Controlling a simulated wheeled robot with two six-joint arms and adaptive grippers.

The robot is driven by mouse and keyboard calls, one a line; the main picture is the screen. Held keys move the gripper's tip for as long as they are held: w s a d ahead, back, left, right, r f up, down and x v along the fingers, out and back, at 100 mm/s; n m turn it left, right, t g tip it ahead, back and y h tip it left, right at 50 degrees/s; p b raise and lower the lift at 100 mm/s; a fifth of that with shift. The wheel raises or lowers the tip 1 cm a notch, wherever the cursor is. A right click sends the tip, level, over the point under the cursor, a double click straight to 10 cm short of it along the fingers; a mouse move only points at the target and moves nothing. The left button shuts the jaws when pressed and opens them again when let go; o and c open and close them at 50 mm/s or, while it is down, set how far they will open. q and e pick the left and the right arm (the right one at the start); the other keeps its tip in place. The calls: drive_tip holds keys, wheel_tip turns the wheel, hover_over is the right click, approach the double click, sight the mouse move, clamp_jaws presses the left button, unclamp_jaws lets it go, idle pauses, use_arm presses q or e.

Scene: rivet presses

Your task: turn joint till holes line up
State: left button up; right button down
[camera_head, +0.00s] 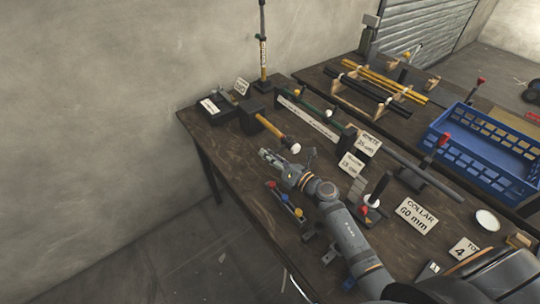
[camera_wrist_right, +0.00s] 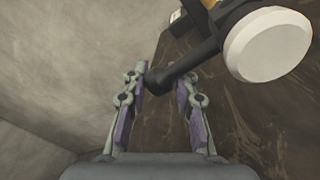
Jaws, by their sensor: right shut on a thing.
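A joint (camera_head: 271,129) with a yellow section, black parts and a white round end sticks out from a black block (camera_head: 257,111) at the table's left. In the right wrist view the white end cap (camera_wrist_right: 268,45) is large at the upper right, and a black lever (camera_wrist_right: 178,72) juts from the joint down to the left. My right gripper (camera_head: 266,155) is at the table's left edge, just below the joint. Its two fingers are shut on the rounded end of the lever, also in the right wrist view (camera_wrist_right: 162,88). No holes can be made out. My left gripper is not in view.
The wooden table (camera_head: 235,150) also bears a rack with a green bar (camera_head: 310,112), a stand with coloured knobs (camera_head: 287,203), a collar sign (camera_head: 416,214) and a white dish (camera_head: 487,220). A blue crate (camera_head: 490,146) stands at the right. A wall lies left of the table.

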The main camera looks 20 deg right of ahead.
drive_tip(key=shift+r, duration=0.1)
drive_tip(key=shift+r+m+p, duration=0.5)
drive_tip(key=shift+r+p, duration=0.05)
drive_tip(key=shift+p, duration=0.1)
drive_tip(key=shift+f, duration=0.15)
drive_tip(key=c, duration=1.1)
unclamp_jaws()
drive_tip(key=shift+d, duration=0.1)
drive_tip(key=shift+s+f, duration=0.1)
drive_tip(key=shift+s, duration=0.1)
drive_tip(key=v, duration=1.1)
drive_tip(key=shift+s+d, duration=0.2)
drive_tip(key=shift+s, duration=0.05)
